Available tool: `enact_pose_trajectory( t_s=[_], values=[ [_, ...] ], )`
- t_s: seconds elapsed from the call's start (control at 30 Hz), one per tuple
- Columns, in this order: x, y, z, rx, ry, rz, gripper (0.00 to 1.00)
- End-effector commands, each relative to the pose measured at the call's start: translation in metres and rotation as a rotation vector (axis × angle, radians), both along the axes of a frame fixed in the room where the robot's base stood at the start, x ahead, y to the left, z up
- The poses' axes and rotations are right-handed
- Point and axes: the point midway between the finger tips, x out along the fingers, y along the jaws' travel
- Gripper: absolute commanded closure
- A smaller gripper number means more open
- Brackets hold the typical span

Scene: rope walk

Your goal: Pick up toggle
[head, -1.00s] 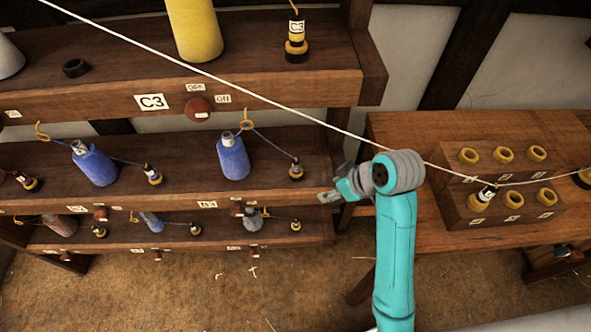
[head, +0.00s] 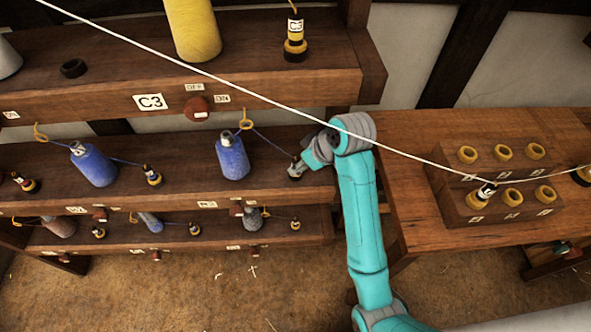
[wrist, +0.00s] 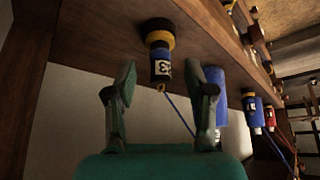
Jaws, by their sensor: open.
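My gripper (head: 296,166) is at the right end of the middle shelf in the head view. It also shows in the wrist view (wrist: 162,85), with two fingers apart and nothing between them held. A toggle (wrist: 161,62) stands just beyond the fingertips, roughly centred between them. It has a dark blue body, a white label, and a black and yellow base on the shelf. A cord runs from it toward a blue spool (head: 232,156). In the head view my gripper mostly hides this toggle.
Other toggles stand along the shelves, such as one at the middle shelf's left (head: 152,175) and one on the top shelf (head: 295,40). A white rope (head: 250,95) crosses the view diagonally. A rack block (head: 470,212) sits on the right table (head: 420,128).

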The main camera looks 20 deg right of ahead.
Motion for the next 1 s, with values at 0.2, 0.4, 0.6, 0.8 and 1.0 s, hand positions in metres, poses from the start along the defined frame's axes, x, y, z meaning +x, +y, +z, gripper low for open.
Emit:
enact_pose_trajectory(
  t_s=[0.2,0.4,0.6,0.8,1.0],
  values=[
    [0.021,0.011,-0.007,0.0,0.002,0.0,0.46],
    [0.023,0.012,-0.011,0.0,0.0,-0.001,0.46],
    [0.023,0.012,-0.011,0.0,0.0,-0.001,0.69],
    [0.023,0.012,-0.011,0.0,0.0,-0.001,1.0],
    [0.023,0.012,-0.011,0.0,0.0,-0.001,1.0]
  ],
)
